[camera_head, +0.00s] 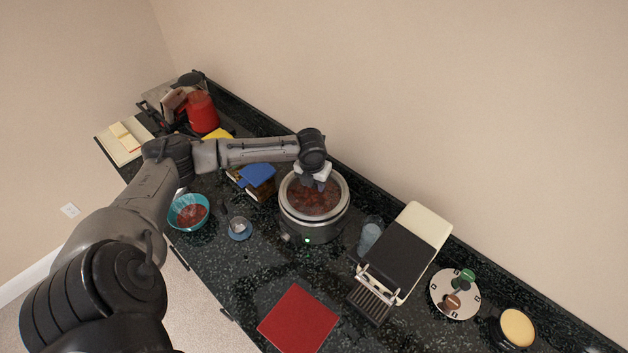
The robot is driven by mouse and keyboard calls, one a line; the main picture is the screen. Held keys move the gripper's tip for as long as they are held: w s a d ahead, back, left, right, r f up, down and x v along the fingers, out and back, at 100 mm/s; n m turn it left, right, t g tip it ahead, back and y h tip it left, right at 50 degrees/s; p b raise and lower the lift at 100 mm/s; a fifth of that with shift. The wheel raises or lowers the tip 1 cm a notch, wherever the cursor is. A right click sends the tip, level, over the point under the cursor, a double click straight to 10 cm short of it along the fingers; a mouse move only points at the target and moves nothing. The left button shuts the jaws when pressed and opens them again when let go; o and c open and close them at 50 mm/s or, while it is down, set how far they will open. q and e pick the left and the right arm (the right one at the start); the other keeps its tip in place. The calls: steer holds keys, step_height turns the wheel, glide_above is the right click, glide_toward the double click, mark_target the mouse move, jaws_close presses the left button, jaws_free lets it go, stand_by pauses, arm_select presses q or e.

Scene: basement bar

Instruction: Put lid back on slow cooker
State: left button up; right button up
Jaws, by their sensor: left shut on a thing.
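The slow cooker (312,230) is a round pot with a metallic body, standing on the dark counter near the middle of the view. Its reddish-brown contents show through what looks like the clear glass lid (318,200) over its opening. My left gripper (317,180) reaches in from the left and is above the cooker's far half, shut on the lid's handle, which the gripper mostly hides. I cannot tell whether the lid touches the rim all round. My right gripper is not in view.
To the right are a glass (370,237) and a black-and-cream appliance (400,257). A red mat (298,320) lies in front.

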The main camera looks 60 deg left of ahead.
arm_select(q)
steer(key=shift+f, duration=0.35)
steer(key=o, duration=1.1)
steer(key=shift+o, duration=0.2)
steer(key=shift+r, duration=0.1)
steer(key=shift+r, duration=0.35)
step_height(320, 180, up, 11)
steer(key=s+b, duration=0.1)
steer(key=b, duration=0.2)
steer(key=s+d+f+n+t+h, duration=0.1)
steer(key=s+d+f+n, duration=0.35)
steer(key=d+f, duration=0.55)
steer(key=s+d+f+n+h, duration=0.1)
steer(key=s+d+f+n, duration=0.45)
steer(key=d, duration=0.75)
steer(key=s+d+f+n, duration=0.1)
steer(key=s+d+n, duration=0.2)
steer(key=s+n, duration=0.3)
steer(key=s+d+f+n+t+y, duration=0.1)
steer(key=s+d+n, duration=0.3)
steer(key=n, duration=0.7)
steer(key=shift+s+f, duration=0.6)
steer(key=shift+s, duration=0.3)
